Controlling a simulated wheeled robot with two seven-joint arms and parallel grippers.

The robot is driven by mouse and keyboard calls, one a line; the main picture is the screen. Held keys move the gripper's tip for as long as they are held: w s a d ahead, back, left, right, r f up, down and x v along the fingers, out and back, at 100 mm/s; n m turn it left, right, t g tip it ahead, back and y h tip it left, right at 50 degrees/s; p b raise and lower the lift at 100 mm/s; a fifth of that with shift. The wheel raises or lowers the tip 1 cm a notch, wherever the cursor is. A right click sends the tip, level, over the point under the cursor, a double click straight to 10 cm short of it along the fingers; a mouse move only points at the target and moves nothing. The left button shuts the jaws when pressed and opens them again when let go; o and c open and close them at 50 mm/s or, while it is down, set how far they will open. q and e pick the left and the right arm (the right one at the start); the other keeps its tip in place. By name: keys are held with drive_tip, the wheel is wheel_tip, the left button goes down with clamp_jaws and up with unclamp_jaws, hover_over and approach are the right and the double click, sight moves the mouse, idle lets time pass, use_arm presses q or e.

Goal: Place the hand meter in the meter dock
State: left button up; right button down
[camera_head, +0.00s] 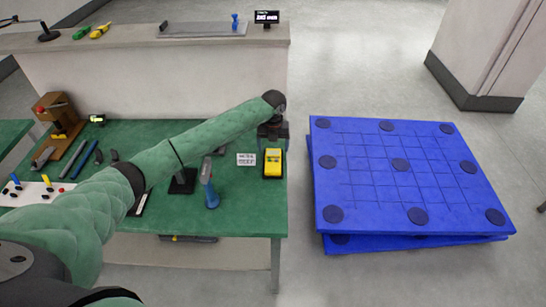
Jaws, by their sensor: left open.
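The yellow hand meter (273,160) lies at the right end of the green bench, just right of a small white label card (246,160). A dark edge shows around the meter; it may be the meter dock, but I cannot tell for sure. My left arm reaches across the bench from the lower left. My left gripper (271,138) is open at the meter's far end, pointing down. Whether its fingers touch the meter is too small to tell. My right gripper is out of view.
A blue-handled tool (208,188) and a black stand (183,181) are left of the card. A brown wooden block (59,122) and several tools lie farther left. A raised shelf (130,40) runs behind the bench. Blue pallets (400,210) stand on the floor at right.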

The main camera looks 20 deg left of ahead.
use_arm(q)
wheel_tip(320, 180, up, 6)
drive_tip(key=b, duration=0.1)
drive_tip(key=shift+b, duration=0.3)
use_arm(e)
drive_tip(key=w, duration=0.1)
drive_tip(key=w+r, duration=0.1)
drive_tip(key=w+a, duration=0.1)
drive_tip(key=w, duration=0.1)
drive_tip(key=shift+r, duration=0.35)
